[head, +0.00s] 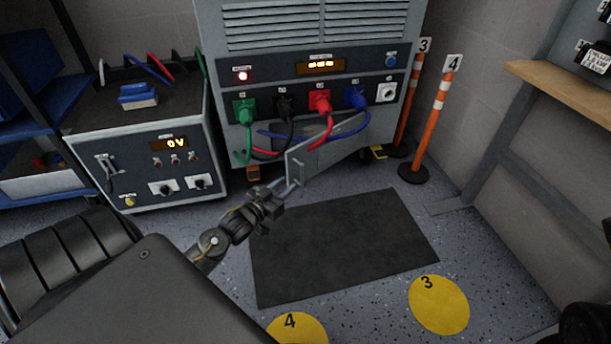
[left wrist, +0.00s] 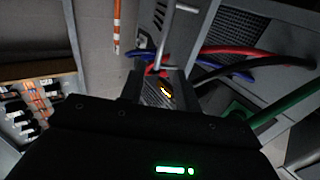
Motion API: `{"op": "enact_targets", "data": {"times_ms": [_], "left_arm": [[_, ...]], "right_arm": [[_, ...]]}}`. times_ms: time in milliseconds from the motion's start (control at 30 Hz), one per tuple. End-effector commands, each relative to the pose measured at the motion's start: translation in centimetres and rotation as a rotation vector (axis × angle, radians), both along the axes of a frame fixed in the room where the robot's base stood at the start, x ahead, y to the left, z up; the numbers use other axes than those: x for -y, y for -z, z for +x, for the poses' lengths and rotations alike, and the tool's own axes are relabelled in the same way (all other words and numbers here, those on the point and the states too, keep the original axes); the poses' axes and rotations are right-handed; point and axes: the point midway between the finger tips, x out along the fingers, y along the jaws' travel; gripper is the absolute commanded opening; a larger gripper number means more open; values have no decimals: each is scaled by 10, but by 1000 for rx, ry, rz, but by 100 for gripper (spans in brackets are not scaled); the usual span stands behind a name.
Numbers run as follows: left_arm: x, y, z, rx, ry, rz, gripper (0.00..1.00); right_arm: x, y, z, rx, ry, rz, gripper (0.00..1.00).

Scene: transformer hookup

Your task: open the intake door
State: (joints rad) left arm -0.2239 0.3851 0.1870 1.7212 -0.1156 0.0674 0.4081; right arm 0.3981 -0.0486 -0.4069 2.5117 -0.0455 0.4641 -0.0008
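The intake door (head: 325,150) is a grey panel low on the front of the tall cabinet. It stands swung out at an angle, its left edge toward me. A metal bar handle (left wrist: 170,38) shows at close range in the left wrist view. My left gripper (head: 290,190) is at the door's lower left edge, with its fingertips close to the handle.
Green, black, red and blue plugs (head: 320,102) sit in the cabinet (head: 310,60), their cables hanging around the door. Orange posts (head: 435,120) stand at right. A control unit (head: 150,160) reading 0V stands at left. A dark mat (head: 340,245) lies on clear floor.

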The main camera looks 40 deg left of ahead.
Motion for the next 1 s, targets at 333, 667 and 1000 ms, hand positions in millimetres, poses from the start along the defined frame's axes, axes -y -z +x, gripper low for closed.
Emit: {"op": "enact_targets", "data": {"times_ms": [333, 667, 1000], "left_arm": [[1, 3, 36, 3, 0, 0, 32], [2, 3, 92, 0, 0, 1, 32], [2, 0, 108, -3, 0, 0, 32]], "right_arm": [[0, -2, -3, 22, -7, 26, 36], [1, -10, -10, 50, -26, 63, 36], [2, -11, -12, 54, -32, 71, 36]]}}
